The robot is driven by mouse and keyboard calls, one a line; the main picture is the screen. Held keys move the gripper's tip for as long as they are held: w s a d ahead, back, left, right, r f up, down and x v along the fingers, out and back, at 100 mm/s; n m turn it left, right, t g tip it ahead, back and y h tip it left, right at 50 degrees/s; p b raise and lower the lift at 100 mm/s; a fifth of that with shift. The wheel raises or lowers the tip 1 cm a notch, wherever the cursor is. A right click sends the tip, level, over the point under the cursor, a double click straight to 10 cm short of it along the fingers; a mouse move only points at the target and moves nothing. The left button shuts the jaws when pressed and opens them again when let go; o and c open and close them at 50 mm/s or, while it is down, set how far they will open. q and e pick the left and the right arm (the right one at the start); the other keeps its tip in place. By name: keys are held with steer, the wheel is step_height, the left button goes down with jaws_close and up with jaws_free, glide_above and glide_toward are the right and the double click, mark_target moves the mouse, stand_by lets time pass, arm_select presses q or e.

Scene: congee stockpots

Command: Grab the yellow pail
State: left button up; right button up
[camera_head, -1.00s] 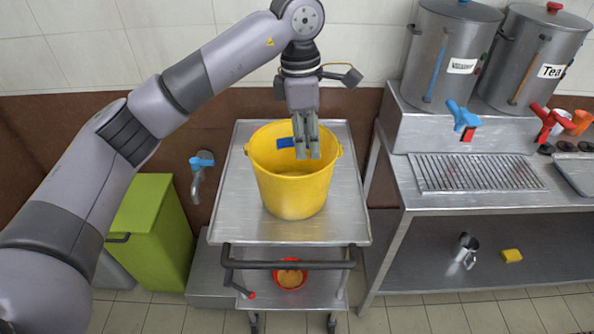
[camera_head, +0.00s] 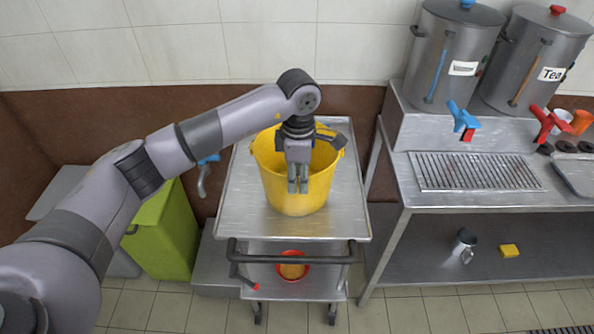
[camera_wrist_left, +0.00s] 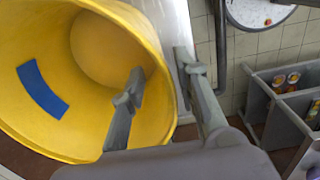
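The yellow pail (camera_head: 290,200) stands upright on the top shelf of a steel cart. A blue patch (camera_wrist_left: 42,90) shows on its inner wall in the left wrist view. My left gripper (camera_head: 298,186) points down at the pail's near side. In the wrist view its fingers (camera_wrist_left: 160,85) are apart, one over the pail's inside and the other outside, with the pail's wall between them. A gap shows, and I see no firm grip. The arm hides part of the pail's rim. My right gripper is not in view.
A green bin (camera_head: 165,235) stands left. Stockpots (camera_head: 455,65) with taps stand on the right counter.

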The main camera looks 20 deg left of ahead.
mark_target(296, 198)
arm_select(q)
steer(key=f+p, duration=0.1)
steer(key=f, duration=0.1)
steer(key=f+p, duration=0.1)
steer(key=shift+a+f, duration=0.35)
steer(key=shift+f, duration=0.45)
jaws_close()
